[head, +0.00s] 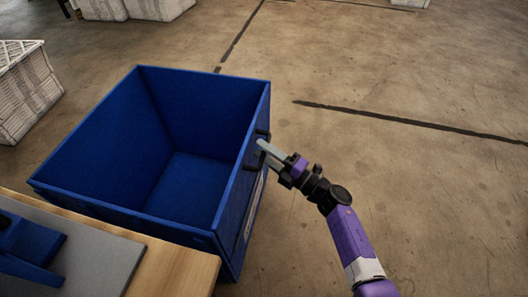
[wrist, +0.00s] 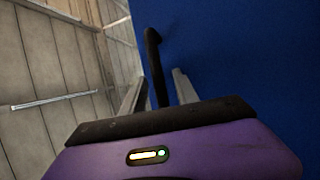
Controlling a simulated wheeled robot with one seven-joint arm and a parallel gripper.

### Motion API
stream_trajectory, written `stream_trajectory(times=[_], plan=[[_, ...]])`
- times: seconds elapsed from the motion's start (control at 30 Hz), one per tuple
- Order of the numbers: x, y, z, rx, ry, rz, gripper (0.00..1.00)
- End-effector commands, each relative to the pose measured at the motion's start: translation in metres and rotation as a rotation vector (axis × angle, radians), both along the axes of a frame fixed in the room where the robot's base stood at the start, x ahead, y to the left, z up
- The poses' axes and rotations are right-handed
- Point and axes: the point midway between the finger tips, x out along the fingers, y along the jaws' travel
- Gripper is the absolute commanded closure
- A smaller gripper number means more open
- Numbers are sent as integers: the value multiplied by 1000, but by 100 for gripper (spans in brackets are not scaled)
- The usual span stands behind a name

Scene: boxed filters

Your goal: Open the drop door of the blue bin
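The blue bin (head: 205,178) stands on the floor left of centre in the head view, open at the top and empty inside. Its right wall carries a black handle (head: 250,158) near the top edge, partly hidden by my gripper. My gripper (head: 264,147) is at this handle, reaching in from the right. In the wrist view the black handle (wrist: 154,65) passes between the two grey fingers of my gripper (wrist: 158,88), with a narrow gap visible on each side. The fingers look apart, not closed on it. The wall with the handle looks upright and closed.
A wooden table (head: 175,270) with a grey mat (head: 95,262) and a blue object (head: 28,248) adjoins the bin's near side. White crates stand at the left (head: 28,88) and back (head: 130,8). The concrete floor right of the bin is clear.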

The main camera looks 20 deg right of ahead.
Motion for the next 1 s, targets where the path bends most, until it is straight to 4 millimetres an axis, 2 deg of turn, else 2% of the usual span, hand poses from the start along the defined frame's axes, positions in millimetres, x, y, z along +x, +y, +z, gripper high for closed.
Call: stream_trajectory(times=[0.2, 0.27, 0.4, 1.0], plan=[[0, 0, 0, 0, 0, 0, 64], [0, 0, 0, 0, 0, 0, 74], [0, 0, 0, 0, 0, -1, 100], [0, 0, 0, 0, 0, -1, 100]])
